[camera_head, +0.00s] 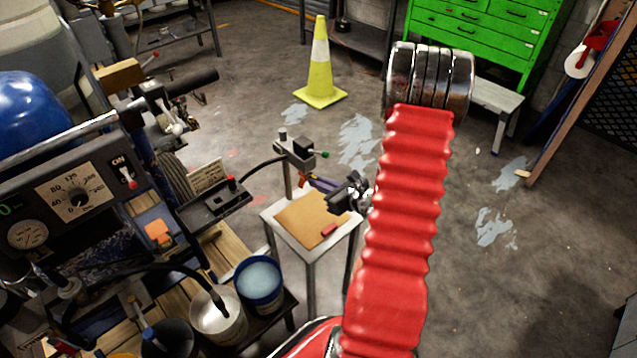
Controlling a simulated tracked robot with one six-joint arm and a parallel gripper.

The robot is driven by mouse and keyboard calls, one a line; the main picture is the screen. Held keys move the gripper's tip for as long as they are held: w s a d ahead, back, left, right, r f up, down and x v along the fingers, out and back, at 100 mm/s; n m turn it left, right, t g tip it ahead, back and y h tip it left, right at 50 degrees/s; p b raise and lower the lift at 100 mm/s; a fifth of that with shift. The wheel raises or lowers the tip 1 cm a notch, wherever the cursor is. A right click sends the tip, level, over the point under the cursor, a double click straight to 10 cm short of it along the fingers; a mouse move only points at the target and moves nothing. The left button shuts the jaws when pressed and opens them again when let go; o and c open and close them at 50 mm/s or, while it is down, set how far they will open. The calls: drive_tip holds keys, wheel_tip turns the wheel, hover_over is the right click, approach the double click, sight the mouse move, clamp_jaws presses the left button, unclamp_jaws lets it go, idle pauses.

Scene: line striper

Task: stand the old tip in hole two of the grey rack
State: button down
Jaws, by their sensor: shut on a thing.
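My gripper (342,192) shows in the head view at the left edge of my red ribbed arm cover, above the small stand. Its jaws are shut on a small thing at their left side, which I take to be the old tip. A slim purple-blue piece with an orange end (318,185) shows there; I cannot tell how much of it is the tip. A dark grey block (215,207) with a red-topped piece standing in it lies to the left and may be the grey rack. Its holes are too small to number.
A grey head on a post (294,150), with a green knob and a hose, stands just left of my gripper. Below is a small stand (310,222) with a red block. Buckets (260,284) and a control panel (75,197) crowd the left. A yellow cone (320,65) stands behind.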

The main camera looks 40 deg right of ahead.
drive_tip(key=shift+s, duration=0.55)
idle(0.5)
drive_tip(key=shift+s+d, duration=0.1)
drive_tip(key=shift+s, duration=2.15)
